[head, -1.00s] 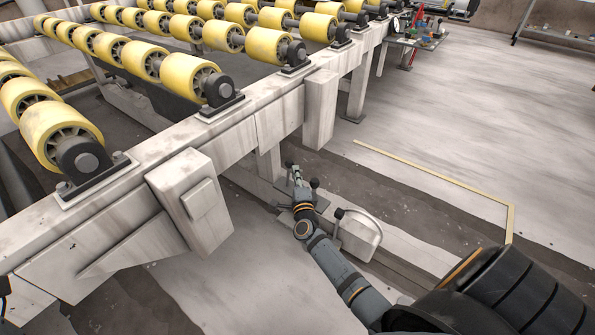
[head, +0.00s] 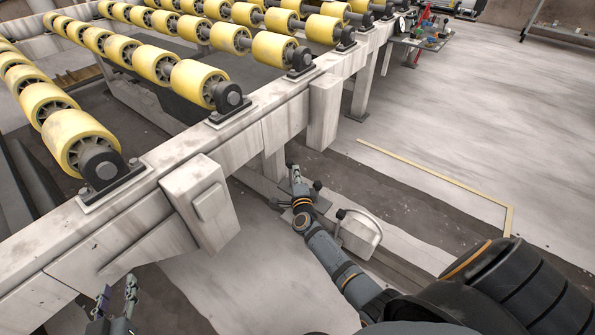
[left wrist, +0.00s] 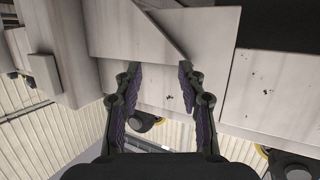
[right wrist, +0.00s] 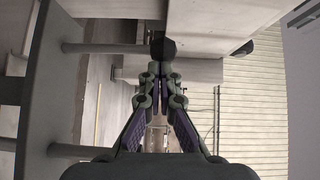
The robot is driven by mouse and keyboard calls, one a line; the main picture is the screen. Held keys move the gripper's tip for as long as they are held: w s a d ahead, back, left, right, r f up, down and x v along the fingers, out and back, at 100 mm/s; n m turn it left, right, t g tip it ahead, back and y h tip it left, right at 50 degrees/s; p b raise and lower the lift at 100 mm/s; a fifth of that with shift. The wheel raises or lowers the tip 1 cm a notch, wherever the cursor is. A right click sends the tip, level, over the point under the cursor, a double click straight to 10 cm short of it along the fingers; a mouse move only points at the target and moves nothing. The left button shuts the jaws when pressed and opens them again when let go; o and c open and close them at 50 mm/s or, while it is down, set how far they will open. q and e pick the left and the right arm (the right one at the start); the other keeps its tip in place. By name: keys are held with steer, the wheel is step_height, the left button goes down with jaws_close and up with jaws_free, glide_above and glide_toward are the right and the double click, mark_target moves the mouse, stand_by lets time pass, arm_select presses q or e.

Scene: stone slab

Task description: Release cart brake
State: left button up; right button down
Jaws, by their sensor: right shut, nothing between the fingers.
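Several black-knobbed levers stand along the low pale rail under the roller frame. One black knob (head: 290,164) is by the tip of my right gripper (head: 295,174). Another knob (head: 317,185) is just right of that gripper, and a third (head: 341,213) is by a rounded pale housing (head: 361,235). In the right wrist view a black ball knob (right wrist: 163,47) is straight beyond the shut, empty fingertips (right wrist: 161,72); I cannot tell whether they touch it. Which lever is the brake is unclear. My left gripper (head: 118,292) is open and empty, low beside the frame; its spread fingers show in the left wrist view (left wrist: 158,75).
The stone-grey roller frame (head: 285,118) with yellow rollers (head: 194,82) crosses the left and top. A pale block (head: 203,198) juts from its side near my left gripper. A small tool table (head: 425,42) stands far back. Floor to the right is open, with a yellow line.

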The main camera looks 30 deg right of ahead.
mark_target(286, 164)
arm_select(q)
steer(key=s+d+f+g+p, duration=0.1)
steer(key=s+f+g+p, duration=0.1)
steer(key=s+f+g, duration=0.7)
steer(key=s+f, duration=0.5)
steer(key=s, duration=0.1)
steer(key=shift+f+g+p, duration=0.35)
steer(key=shift+f+g, duration=0.05)
arm_select(e)
steer(key=shift+w+a+r+n+g, duration=0.15)
steer(key=shift+w+n+g, duration=0.1)
steer(key=shift+w, duration=0.1)
steer(key=shift+w+a+r+n+g, duration=0.1)
steer(key=shift+w+n+g, duration=0.05)
steer(key=shift+w+g, duration=0.15)
arm_select(q)
steer(key=shift+r+p, duration=0.35)
arm_select(e)
steer(key=shift+w+a, duration=0.15)
steer(key=shift+w, duration=0.2)
steer(key=shift+w+a+r, duration=0.1)
steer(key=shift+w+a, duration=0.1)
steer(key=shift+w, duration=0.25)
steer(key=shift+w+a, duration=0.15)
steer(key=shift+w, duration=0.2)
arm_select(q)
steer(key=shift+a+g, duration=0.1)
steer(key=shift+g, duration=0.2)
arm_select(e)
steer(key=shift+w, duration=0.2)
